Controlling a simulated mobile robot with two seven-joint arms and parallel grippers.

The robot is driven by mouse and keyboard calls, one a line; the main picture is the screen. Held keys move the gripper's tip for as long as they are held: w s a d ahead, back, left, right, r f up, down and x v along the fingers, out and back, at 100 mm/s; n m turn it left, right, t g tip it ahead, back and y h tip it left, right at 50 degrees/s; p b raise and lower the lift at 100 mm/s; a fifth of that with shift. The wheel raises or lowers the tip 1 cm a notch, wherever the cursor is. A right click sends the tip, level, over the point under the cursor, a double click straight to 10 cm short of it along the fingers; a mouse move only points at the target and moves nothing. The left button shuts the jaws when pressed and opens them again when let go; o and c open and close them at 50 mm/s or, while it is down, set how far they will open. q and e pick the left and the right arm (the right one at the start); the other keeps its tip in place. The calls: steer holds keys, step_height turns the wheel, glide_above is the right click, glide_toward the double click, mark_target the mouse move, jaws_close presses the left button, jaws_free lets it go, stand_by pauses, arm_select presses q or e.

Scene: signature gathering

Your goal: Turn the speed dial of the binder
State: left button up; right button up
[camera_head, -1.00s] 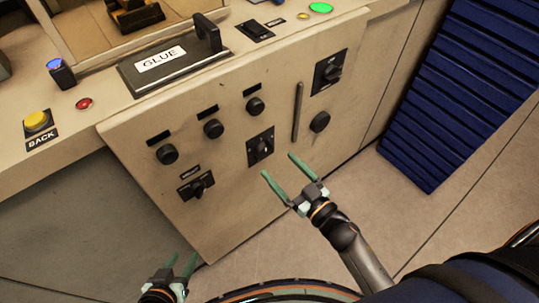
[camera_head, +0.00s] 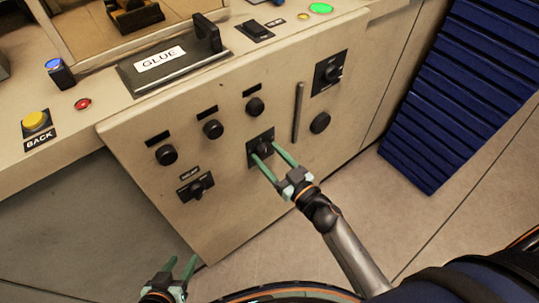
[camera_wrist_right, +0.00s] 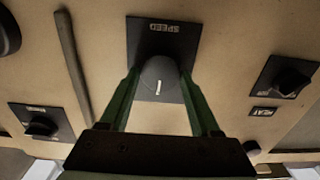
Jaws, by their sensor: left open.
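The speed dial (camera_head: 263,146) is a dark round knob on a black plate on the binder's beige front panel. In the right wrist view the dial (camera_wrist_right: 160,80) has a white mark pointing down, under a label reading SPEED upside down. My right gripper (camera_head: 263,149) is open, with one green finger on each side of the dial. Whether the fingertips (camera_wrist_right: 160,70) touch the knob I cannot tell. My left gripper (camera_head: 182,257) is open and empty at the bottom left, away from the panel.
Other black knobs (camera_head: 213,129) and a switch plate (camera_head: 330,72) sit around the dial. A vertical slot (camera_head: 298,112) lies to its right. A blue ribbed panel (camera_head: 470,90) stands at the right. The floor (camera_head: 400,210) before the panel is clear.

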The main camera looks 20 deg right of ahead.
steer(key=c, duration=0.8)
steer(key=shift+c, duration=0.2)
steer(key=shift+n, duration=0.4)
steer(key=n, duration=0.5)
steer(key=shift+a, duration=0.1)
steer(key=n, duration=0.3)
steer(key=shift+s+f+n, duration=0.1)
steer(key=shift+f+n, duration=0.05)
steer(key=shift+n, duration=0.25)
steer(key=shift+a+n+b, duration=0.1)
steer(key=shift+n+b, duration=0.25)
steer(key=shift+n, duration=0.95)
steer(key=o, duration=1.4)
steer(key=shift+c, duration=0.2)
